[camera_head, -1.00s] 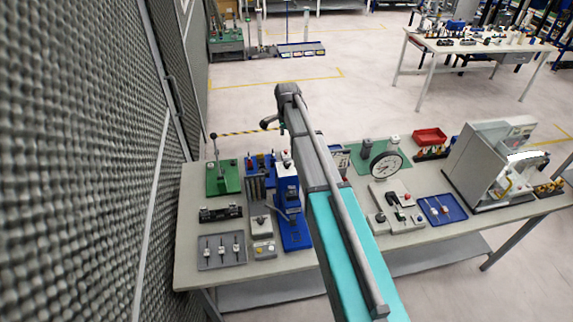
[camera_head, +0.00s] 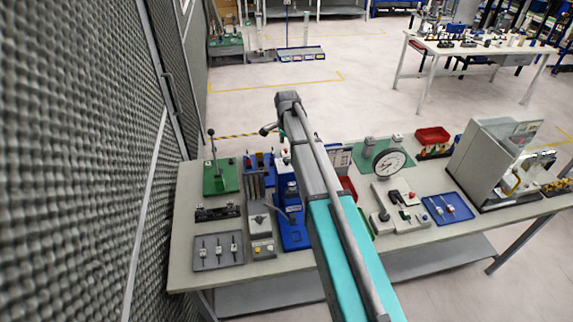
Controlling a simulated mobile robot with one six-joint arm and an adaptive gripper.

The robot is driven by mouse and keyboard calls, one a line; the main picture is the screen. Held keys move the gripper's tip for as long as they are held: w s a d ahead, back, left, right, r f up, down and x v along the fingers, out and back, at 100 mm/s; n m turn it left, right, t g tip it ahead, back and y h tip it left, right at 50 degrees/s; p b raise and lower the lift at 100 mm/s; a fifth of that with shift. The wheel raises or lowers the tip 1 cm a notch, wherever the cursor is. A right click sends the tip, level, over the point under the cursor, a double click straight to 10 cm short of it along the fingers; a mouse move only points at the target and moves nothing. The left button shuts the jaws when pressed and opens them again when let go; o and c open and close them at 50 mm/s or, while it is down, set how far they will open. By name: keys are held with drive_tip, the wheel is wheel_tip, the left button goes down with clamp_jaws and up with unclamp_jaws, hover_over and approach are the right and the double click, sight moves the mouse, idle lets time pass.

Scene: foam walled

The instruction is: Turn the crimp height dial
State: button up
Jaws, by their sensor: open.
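A blue bench press (camera_head: 291,228) stands on the workbench, partly hidden behind my arm. No crimp height dial can be made out on it; its upper right side is covered by my arm. A round white-faced gauge (camera_head: 390,163) stands on a grey base to the right of my arm; I cannot tell whether it belongs to the task. What looks like my gripper (camera_head: 268,129) is a small dark shape at the far end of my arm, above the bench's back edge. It appears open and touches nothing visible.
The workbench (camera_head: 200,278) is crowded. A green lever press (camera_head: 220,180), a grey tray (camera_head: 217,253) and a grey button box (camera_head: 263,249) are left of my arm. A blue tray (camera_head: 447,208), a red bin (camera_head: 432,135) and a grey machine (camera_head: 482,165) are right. A padded wall (camera_head: 80,160) rises at left.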

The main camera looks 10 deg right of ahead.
sight(287, 159)
drive_tip(key=shift+f+b, duration=3.35)
drive_tip(key=shift+f, duration=0.35)
